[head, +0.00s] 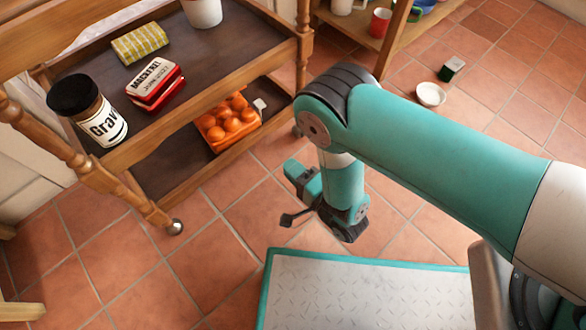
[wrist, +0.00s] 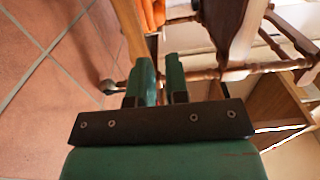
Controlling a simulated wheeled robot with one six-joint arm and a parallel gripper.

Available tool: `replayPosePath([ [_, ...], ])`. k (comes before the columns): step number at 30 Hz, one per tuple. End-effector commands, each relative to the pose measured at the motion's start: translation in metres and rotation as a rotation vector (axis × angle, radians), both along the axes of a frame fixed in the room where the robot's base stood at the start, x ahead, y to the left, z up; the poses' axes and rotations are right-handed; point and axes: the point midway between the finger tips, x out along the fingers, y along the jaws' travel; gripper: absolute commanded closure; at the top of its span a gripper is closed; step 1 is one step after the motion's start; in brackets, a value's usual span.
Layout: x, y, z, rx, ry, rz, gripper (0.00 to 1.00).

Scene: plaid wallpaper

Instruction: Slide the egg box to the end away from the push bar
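The egg box (head: 228,121), an orange carton of orange-brown eggs, sits on the trolley's lower shelf (head: 165,165), near that shelf's right end. The upper shelf hides part of it. A small orange part of it shows at the top of the wrist view (wrist: 153,14). My gripper (head: 290,190) hangs over the floor to the right of and in front of the trolley, apart from the box. In the wrist view its two green fingers (wrist: 161,80) have a narrow empty gap between them. I cannot tell which trolley part is the push bar.
The trolley's upper shelf (head: 215,55) holds a dark-lidded jar (head: 100,118), a red tin (head: 155,82), a yellow-green packet (head: 139,43) and a white pot (head: 203,10). A white bowl (head: 431,94) and a green box (head: 451,68) lie on the tiles.

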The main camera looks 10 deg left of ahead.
Motion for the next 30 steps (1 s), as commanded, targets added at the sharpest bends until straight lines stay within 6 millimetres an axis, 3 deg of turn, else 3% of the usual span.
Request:
replayPosePath([
  [8,0.001,0.001,0.001,-0.001,-0.001,-0.001,0.85],
  [14,0.011,0.013,-0.001,0.002,-0.004,-0.001,0.85],
  [30,0.078,0.094,-0.003,0.003,-0.006,0.0,0.85],
])
